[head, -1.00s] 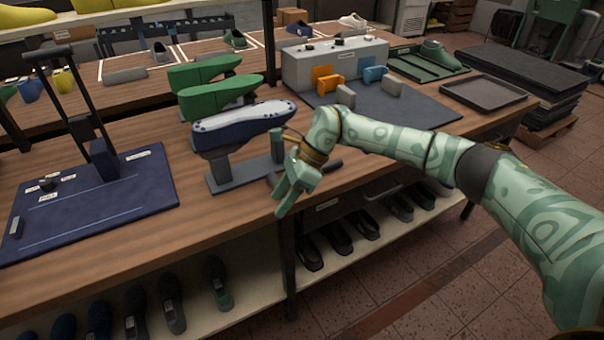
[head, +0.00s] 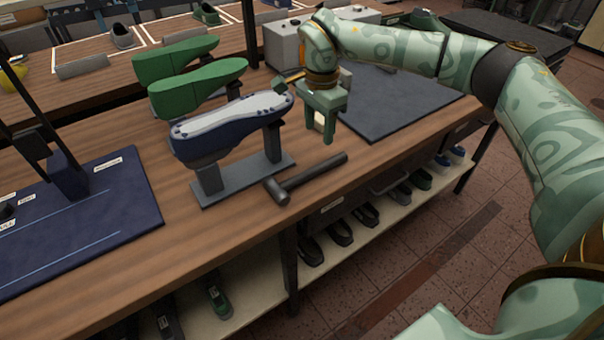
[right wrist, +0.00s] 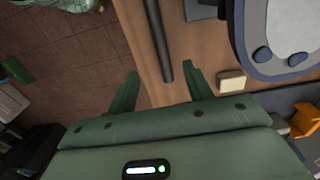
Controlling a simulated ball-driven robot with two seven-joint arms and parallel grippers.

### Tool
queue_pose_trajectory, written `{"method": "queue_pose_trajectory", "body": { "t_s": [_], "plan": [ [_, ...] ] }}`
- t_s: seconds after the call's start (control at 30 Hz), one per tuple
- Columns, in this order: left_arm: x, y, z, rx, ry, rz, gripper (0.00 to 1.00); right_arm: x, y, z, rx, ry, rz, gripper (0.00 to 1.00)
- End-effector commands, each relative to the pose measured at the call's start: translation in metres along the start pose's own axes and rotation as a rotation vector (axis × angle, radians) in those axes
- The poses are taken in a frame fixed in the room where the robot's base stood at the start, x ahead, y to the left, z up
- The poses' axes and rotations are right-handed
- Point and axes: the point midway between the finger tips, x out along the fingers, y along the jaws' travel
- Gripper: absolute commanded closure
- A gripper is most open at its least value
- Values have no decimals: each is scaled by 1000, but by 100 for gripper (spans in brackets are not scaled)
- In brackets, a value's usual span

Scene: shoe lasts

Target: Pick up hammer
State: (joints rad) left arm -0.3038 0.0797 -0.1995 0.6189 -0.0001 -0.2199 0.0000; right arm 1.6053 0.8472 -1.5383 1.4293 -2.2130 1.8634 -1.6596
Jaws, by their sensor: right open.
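The dark hammer (head: 312,174) lies on the wooden workbench near its front edge. Its head is at the left, by the base of the blue-and-white shoe last, and its handle points right and back. My right gripper (head: 321,136) points down, open and empty, above and behind the handle's end. In the right wrist view, the hammer's handle (right wrist: 157,38) runs down the picture and its end shows between the two spread fingers of my right gripper (right wrist: 160,70). The hammer head is out of that view. My left gripper is not in view.
The blue-and-white last (head: 228,127) stands on a grey stand (head: 240,181) just behind the hammer. A small pale block (right wrist: 232,82) lies beside the fingers. Green lasts (head: 198,88) and a dark mat (head: 400,105) are farther back. The bench's front edge is close.

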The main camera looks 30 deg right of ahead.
Motion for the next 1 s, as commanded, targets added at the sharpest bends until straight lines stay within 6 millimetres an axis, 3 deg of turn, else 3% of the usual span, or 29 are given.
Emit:
{"method": "queue_pose_trajectory", "body": {
  "t_s": [0.03, 0.2, 0.47, 0.77, 1.0],
  "plan": [
    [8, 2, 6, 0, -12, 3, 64, 21, 0, 0, -1, -1, 7, 49],
    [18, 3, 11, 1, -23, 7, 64, 55, 0, 0, 0, -1, 5, 49],
    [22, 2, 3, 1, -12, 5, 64, 73, 0, 1, 0, -1, 1, 49],
    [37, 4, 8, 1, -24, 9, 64, 120, 0, 1, 0, -2, 4, 49],
    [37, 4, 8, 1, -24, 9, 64, 121, 0, 1, 0, -1, -1, 49]
  ]
}}
